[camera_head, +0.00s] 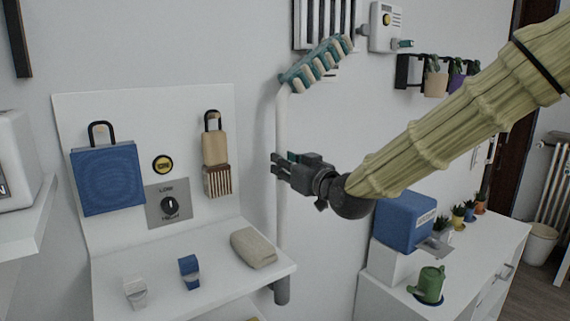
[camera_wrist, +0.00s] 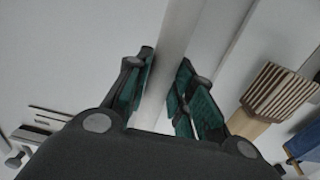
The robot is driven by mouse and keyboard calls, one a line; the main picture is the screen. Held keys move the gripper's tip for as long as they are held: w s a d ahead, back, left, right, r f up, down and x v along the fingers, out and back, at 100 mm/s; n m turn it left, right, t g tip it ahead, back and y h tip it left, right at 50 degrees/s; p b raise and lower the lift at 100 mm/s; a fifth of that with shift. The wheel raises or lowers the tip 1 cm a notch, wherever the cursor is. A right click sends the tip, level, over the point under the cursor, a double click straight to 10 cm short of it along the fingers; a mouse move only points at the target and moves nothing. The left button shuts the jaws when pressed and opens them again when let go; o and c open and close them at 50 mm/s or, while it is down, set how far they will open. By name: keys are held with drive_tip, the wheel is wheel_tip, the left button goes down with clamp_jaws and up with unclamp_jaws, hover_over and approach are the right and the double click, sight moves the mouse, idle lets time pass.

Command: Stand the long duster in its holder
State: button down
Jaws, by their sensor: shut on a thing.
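The long duster has a white pole (camera_head: 282,220) and a bent teal-and-white head (camera_head: 318,64) at the top. It stands nearly upright against the wall. My gripper (camera_head: 280,166) is shut on the pole around its middle. The pole also runs between the two fingers in the wrist view (camera_wrist: 176,50). A dark grey cylinder, seemingly the holder (camera_head: 282,291), sits at the right front corner of the white shelf desk (camera_head: 220,270). The pole's lower end comes down at this corner. I cannot tell whether it is inside the cylinder.
A beige cloth (camera_head: 253,248) and small blue (camera_head: 189,270) and white (camera_head: 134,291) items lie on the desk. A blue pad (camera_head: 108,180) and a brush (camera_head: 217,180) hang on its back panel. A cabinet with a blue box (camera_head: 403,221) stands to the right.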

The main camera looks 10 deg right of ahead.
drive_tip(key=shift+f+b, duration=5.2)
drive_tip(key=shift+f, duration=1.95)
drive_tip(key=c, duration=1.1)
unclamp_jaws()
drive_tip(key=shift+c, duration=0.2)
drive_tip(key=shift+s, duration=0.15)
approach(285, 216)
drive_tip(key=shift+s, duration=0.8)
drive_tip(key=shift+s+d, duration=0.1)
drive_tip(key=shift+d, duration=0.25)
